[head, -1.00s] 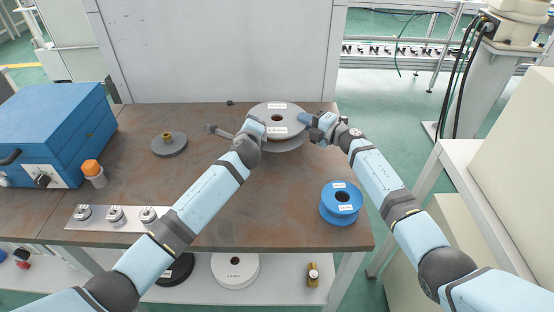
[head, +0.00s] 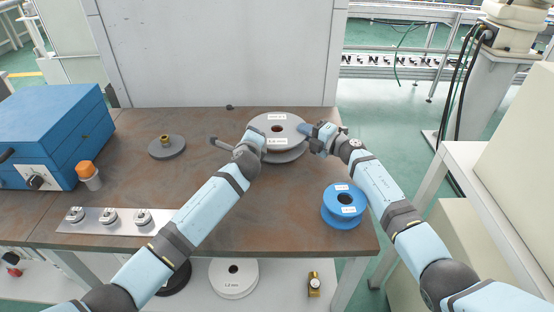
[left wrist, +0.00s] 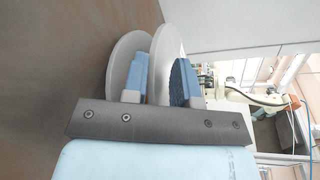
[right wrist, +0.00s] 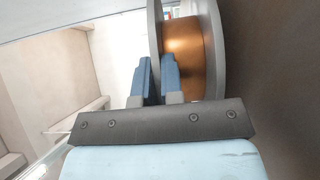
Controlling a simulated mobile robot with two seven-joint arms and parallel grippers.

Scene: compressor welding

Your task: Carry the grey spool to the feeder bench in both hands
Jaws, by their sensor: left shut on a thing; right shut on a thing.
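The grey spool (head: 277,122) is near the back right of the brown workbench, its flanges roughly level, with labels on top. I cannot tell whether it touches the bench. My left gripper (head: 257,132) holds its left side; in the left wrist view the fingers (left wrist: 160,78) straddle one pale flange (left wrist: 163,60). My right gripper (head: 314,130) holds its right side; in the right wrist view the fingers (right wrist: 157,78) close on a flange edge, with copper-coloured wire (right wrist: 185,55) beside them. The feeder bench cannot be identified in these views.
The workbench (head: 200,215) also bears a blue spool (head: 344,206), a grey disc (head: 167,147), a blue case (head: 50,130), an orange-capped bottle (head: 88,175) and a metal strip with fittings (head: 108,220). A pale panel (head: 215,55) stands behind. A white stand (head: 480,165) is at right.

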